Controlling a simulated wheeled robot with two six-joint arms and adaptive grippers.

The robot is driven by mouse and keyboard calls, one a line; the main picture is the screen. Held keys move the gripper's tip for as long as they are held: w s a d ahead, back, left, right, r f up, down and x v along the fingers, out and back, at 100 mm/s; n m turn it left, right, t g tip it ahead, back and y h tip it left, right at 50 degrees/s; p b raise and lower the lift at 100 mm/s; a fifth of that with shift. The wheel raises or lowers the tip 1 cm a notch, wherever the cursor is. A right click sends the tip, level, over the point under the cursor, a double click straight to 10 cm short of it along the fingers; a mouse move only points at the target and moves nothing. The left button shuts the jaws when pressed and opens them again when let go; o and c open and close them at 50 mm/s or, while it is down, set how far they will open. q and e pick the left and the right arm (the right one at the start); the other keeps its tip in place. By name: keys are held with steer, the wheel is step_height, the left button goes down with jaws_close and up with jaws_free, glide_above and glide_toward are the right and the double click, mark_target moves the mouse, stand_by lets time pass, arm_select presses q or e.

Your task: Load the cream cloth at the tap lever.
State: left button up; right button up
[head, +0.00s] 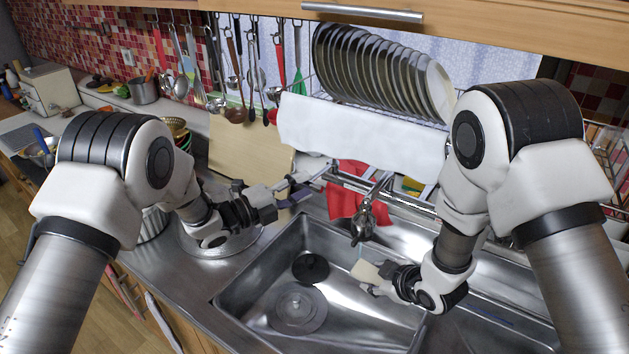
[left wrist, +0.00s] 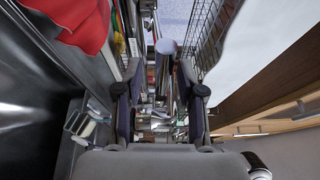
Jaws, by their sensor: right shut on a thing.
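The cream cloth (head: 366,271) is a small pale piece over the sink basin in the head view. My right gripper (head: 378,283) is shut on it, below and slightly right of the tap. The tap (head: 362,222) stands at the back rim of the sink; its lever is hard to tell from the spout. My left gripper (head: 302,186) is left of the tap, near the rail end. In the left wrist view its two fingers (left wrist: 160,100) are spread, with nothing clearly held between them.
A red cloth (head: 343,196) hangs behind the tap, also seen in the left wrist view (left wrist: 80,25). A white sheet (head: 360,134) hangs under the plate rack (head: 375,75). Utensils hang at the back left. The sink basin (head: 345,318) has a dark round drain piece (head: 310,267).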

arm_select(q)
steer(key=v, duration=0.7)
steer(key=shift+s+a, duration=0.15)
steer(key=shift+a, duration=0.15)
